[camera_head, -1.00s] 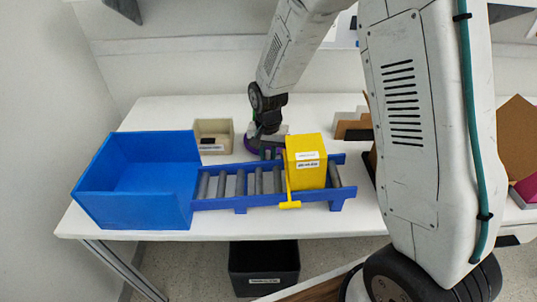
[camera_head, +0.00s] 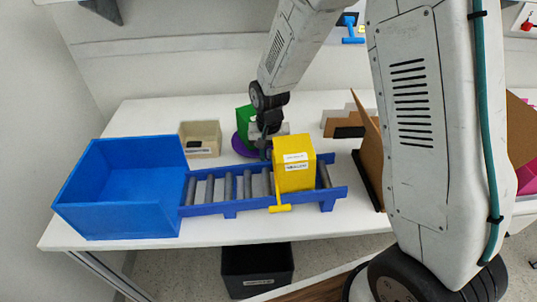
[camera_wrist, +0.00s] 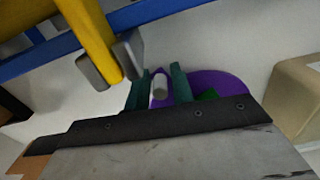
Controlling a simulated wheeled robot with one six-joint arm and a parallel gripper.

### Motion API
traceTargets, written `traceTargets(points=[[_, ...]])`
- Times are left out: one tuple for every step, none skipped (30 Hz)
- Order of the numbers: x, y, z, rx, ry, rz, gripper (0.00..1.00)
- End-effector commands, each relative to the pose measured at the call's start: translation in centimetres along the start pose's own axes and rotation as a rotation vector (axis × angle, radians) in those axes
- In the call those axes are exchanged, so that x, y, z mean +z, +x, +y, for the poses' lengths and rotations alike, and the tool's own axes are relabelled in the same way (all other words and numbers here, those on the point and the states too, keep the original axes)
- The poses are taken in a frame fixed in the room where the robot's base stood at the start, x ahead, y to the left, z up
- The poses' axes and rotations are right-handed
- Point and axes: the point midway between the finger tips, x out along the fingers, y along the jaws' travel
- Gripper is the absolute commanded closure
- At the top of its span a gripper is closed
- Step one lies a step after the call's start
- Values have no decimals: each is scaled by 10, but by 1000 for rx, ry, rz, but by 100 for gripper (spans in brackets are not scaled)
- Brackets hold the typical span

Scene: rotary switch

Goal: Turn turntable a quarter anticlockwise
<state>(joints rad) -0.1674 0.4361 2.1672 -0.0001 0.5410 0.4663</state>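The turntable is a purple disc (camera_head: 240,146) with a green block (camera_head: 244,126) on it, behind the conveyor, partly hidden by my gripper. In the wrist view the purple disc (camera_wrist: 228,87) shows beyond the fingers, with a little green (camera_wrist: 208,95) on it. A pale upright peg (camera_wrist: 159,86) stands at its near left edge. My gripper (camera_wrist: 160,72) has its two teal fingers on either side of the peg. A narrow strip of purple shows between the peg and the right finger. In the head view my gripper (camera_head: 264,148) points down at the disc's right side.
A blue roller conveyor (camera_head: 228,210) with a yellow block (camera_head: 294,165) stands just in front of my gripper. A blue bin (camera_head: 85,205) is at left. A beige box (camera_head: 200,152) stands left of the disc. A brown panel (camera_head: 368,140) is at right.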

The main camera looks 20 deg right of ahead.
Motion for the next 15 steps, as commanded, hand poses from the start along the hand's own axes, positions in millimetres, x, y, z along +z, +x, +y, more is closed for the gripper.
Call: traceTargets(points=[[-4,-2,-1,-5,3,10,64],[-4,-2,-1,-5,2,10,64],[-4,-2,-2,-5,2,10,64],[-4,-2,-2,-5,2,10,64],[-4,-2,-2,-5,2,11,64],[-4,-2,-2,-5,1,11,64],[-4,-2,-2,-5,1,11,64],[-4,-2,-2,-6,1,11,64],[-4,-2,-2,-6,1,11,64],[-4,-2,-2,-6,1,12,64],[-5,-3,-2,-6,1,12,64],[-5,-6,-2,-6,1,13,64],[-5,-9,-3,-7,1,14,64],[-6,-13,-3,-8,1,16,64],[-6,-18,-3,-9,1,17,64]])
